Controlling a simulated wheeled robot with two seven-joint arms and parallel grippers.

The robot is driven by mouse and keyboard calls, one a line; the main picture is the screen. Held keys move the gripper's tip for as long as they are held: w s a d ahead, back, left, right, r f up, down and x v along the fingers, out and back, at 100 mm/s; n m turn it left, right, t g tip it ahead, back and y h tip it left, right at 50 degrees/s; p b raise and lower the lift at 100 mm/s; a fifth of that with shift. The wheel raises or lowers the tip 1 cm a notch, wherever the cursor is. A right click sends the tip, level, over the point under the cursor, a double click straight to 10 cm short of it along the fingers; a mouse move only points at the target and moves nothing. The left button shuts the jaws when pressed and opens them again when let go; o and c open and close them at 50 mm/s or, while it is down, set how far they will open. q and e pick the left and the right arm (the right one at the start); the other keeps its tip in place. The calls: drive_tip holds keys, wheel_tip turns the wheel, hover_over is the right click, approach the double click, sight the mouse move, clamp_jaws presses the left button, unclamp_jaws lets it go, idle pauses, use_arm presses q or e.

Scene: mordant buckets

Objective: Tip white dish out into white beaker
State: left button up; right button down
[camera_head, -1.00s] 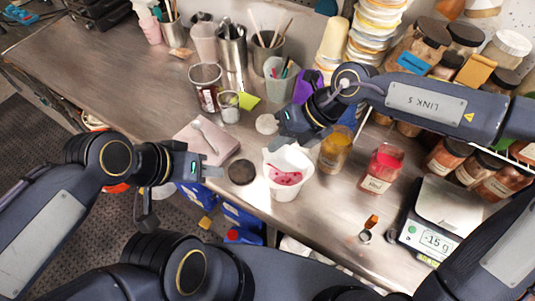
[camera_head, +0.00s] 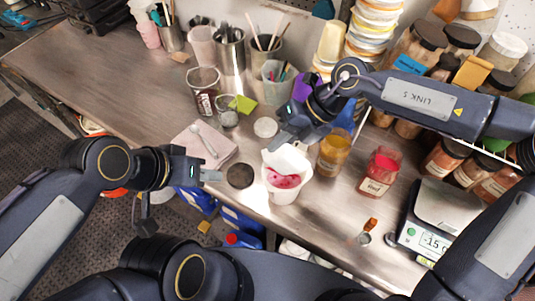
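The white dish (camera_head: 287,157) is at the fingertips of my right gripper (camera_head: 284,139). It is tilted steeply, directly above the white beaker (camera_head: 284,196). Pink-red material (camera_head: 283,180) shows at the lower edge of the dish and the beaker's mouth; I cannot tell how much lies in each. The beaker stands upright on the metal bench. My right gripper appears shut on the dish's upper rim. My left gripper (camera_head: 212,175) is left of the beaker, beside a dark round disc (camera_head: 240,176), and holds nothing visible; its finger gap is unclear.
An amber jar (camera_head: 333,153) and a red-labelled jar (camera_head: 379,172) stand right of the beaker. A scale (camera_head: 436,220) is at the right. A pink pad with a spoon (camera_head: 207,139) lies left. A round white lid (camera_head: 265,127) lies behind. The bench's front edge is close.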

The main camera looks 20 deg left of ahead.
drive_tip(key=shift+w, duration=0.1)
idle(0.5)
drive_tip(key=shift+w+g, duration=0.5)
drive_tip(key=shift+g, duration=0.1)
drive_tip(key=shift+f, duration=0.1)
drive_tip(key=shift+w+f+m+g, duration=0.1)
drive_tip(key=shift+w+m+g, duration=0.3)
drive_tip(key=shift+w+g, duration=0.2)
drive_tip(key=shift+d, duration=0.1)
idle(0.7)
drive_tip(key=shift+w+f+g+y, duration=0.15)
drive_tip(key=shift+w+g+y, duration=0.15)
drive_tip(key=shift+w+g, duration=0.3)
drive_tip(key=shift+m, duration=0.3)
